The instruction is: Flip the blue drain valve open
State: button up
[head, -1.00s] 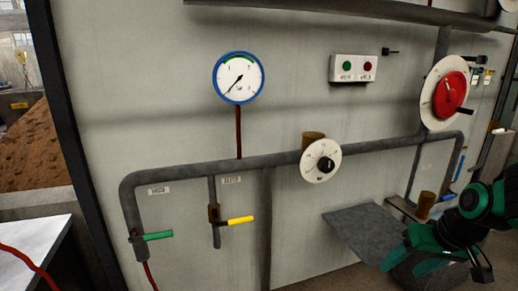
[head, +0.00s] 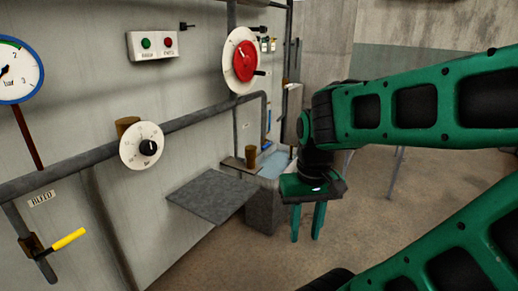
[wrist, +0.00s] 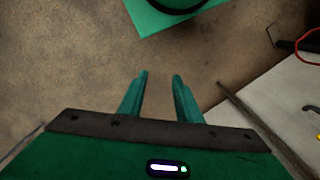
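My gripper (head: 307,226) points down over the floor, right of the wall panel, with its two green fingers apart and nothing between them. In the wrist view its fingers (wrist: 160,78) are also spread and empty over bare floor. A small blue part (head: 268,120) shows upright on the wall panel, below the red handwheel and beside the down-bent pipe. It is too small to tell whether it is the drain valve's handle or how it is turned. My gripper is well apart from it, nearer to me. No blue valve shows in the wrist view.
A yellow-handled valve (head: 68,239) marked BLEED is at lower left. A white dial (head: 142,146), a red handwheel (head: 245,61) and a button box (head: 152,44) are on the panel. A grey shelf plate (head: 212,195) juts out, with a brown cup (head: 251,155) behind it.

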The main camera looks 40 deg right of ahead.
aim_at(264, 147)
jog(key=k, duration=0.95)
jog(key=z, duration=1)
jog(key=i, duration=2.35)
jog(key=u, duration=0.05)
jog(key=k, duration=1.25)
jog(key=z, duration=0.4)
jog(key=i, duration=1.15)
jog(key=z, duration=0.15)
